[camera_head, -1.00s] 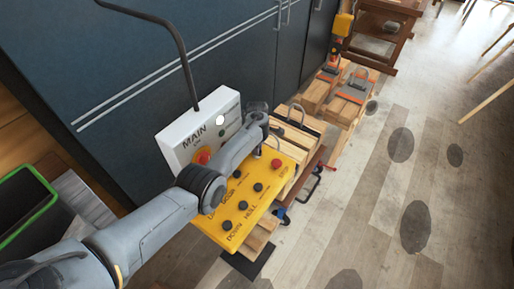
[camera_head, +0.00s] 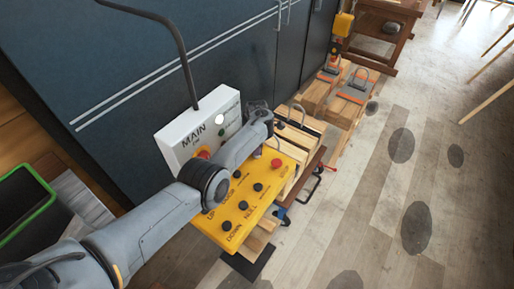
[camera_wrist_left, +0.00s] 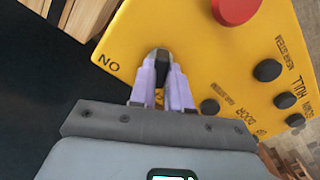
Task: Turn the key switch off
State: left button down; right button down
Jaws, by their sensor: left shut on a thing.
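The yellow control panel (camera_head: 262,212) lies below the white box in the head view and fills much of the left wrist view (camera_wrist_left: 210,60). The black key switch (camera_wrist_left: 158,58) stands on the panel near an upside-down "ON" label. My left gripper (camera_wrist_left: 160,80) has its two pale purple fingers around the switch and is shut on it. In the head view, the left gripper (camera_head: 262,128) is at the panel's far end, and my own wrist hides the switch there. My right gripper is not in view.
A red button (camera_wrist_left: 235,8) and several black knobs share the panel. The white MAIN box (camera_head: 172,137) stands behind it, with a cable rising up. Stacked timber (camera_head: 302,140) lies to the right. The floor further right is largely clear.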

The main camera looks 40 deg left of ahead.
pick_arm(q)
jog(key=c, duration=1.1)
grip_release()
jog(key=shift+r, duration=0.1)
notch_tip(320, 180, up, 11)
jog(key=shift+f+p, duration=0.15)
jog(key=shift+p, duration=1.1)
jog(key=shift+f, duration=0.1)
